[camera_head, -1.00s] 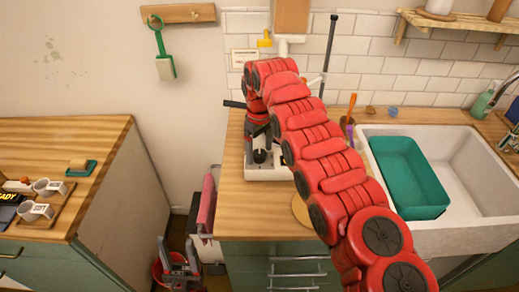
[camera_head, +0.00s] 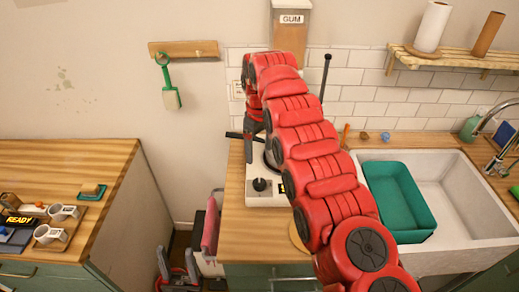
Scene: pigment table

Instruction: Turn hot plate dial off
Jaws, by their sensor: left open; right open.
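The hot plate (camera_head: 262,199) is a white unit on the wooden counter, partly hidden behind my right arm. Its black dial (camera_head: 260,184) is on the front face and in plain view. Part of a yellow display shows beside the dial at the arm's edge. My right gripper (camera_head: 251,139) is open, pointing down above and behind the dial and apart from it; its fingertips are partly hard to make out. A dark pan with a handle sits on top, mostly hidden. My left gripper (camera_head: 178,262) is open and empty, low in the gap between the counters.
A white sink (camera_head: 452,195) with a teal basin (camera_head: 398,200) is on the right. A left counter (camera_head: 70,160) holds mugs on a tray and a "READY" display. A pink cloth (camera_head: 210,228) hangs beside the middle counter. A "GUM" container (camera_head: 291,30) is above.

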